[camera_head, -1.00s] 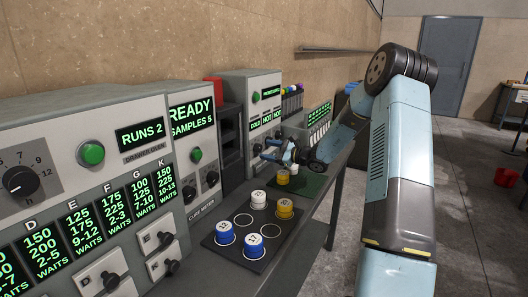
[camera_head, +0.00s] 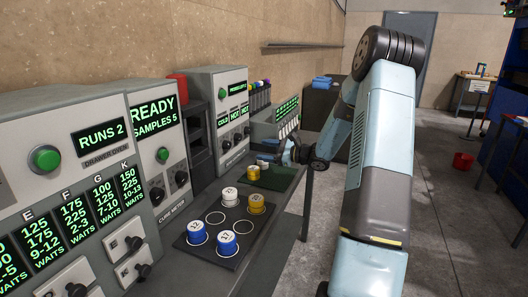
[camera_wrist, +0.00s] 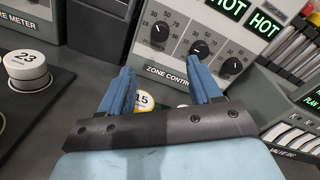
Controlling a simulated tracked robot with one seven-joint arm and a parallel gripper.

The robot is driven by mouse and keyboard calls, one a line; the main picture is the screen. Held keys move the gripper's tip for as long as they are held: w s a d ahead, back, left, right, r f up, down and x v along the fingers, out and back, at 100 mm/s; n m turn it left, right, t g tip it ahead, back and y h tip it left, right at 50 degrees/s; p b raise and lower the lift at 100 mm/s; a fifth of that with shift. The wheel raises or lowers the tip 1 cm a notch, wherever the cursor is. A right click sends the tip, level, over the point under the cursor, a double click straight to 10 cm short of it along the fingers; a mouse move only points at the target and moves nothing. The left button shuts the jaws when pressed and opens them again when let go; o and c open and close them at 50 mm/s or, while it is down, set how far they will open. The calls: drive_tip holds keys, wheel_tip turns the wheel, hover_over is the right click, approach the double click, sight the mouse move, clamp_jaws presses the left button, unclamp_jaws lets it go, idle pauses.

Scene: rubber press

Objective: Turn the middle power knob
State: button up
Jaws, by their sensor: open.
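A grey panel (camera_wrist: 217,22) marked zone control fills the upper middle of the wrist view. It has three black knobs with white pointers in a slanting row. The middle knob (camera_wrist: 199,49) sits between the left knob (camera_wrist: 160,32) and the right knob (camera_wrist: 232,66). The same panel shows in the head view (camera_head: 222,104), with small knobs low on its face. My gripper (camera_wrist: 165,78) is open and empty, its blue fingers apart below the knobs and not touching them.
A round piece marked 15 (camera_wrist: 144,101) shows between the fingers, and a white piece marked 23 (camera_wrist: 27,70) lies left. Blue, white and yellow cylinders stand on a dark tray (camera_head: 208,250). A sloped unit (camera_wrist: 285,95) with white levers is at right.

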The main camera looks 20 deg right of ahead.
drive_tip(key=n+t+h, duration=0.1)
drive_tip(key=n+t, duration=0.1)
drive_tip(key=n, duration=0.1)
approach(240, 139)
drive_tip(key=x, duration=0.8)
drive_tip(key=shift+w+a+r, duration=0.1)
drive_tip(key=shift+w+r, duration=0.1)
drive_tip(key=shift+w, duration=0.2)
drive_tip(key=shift+c, duration=0.3)
drive_tip(key=c, duration=1)
drive_tip(key=shift+o, duration=0.2)
drive_tip(key=shift+f, duration=0.1)
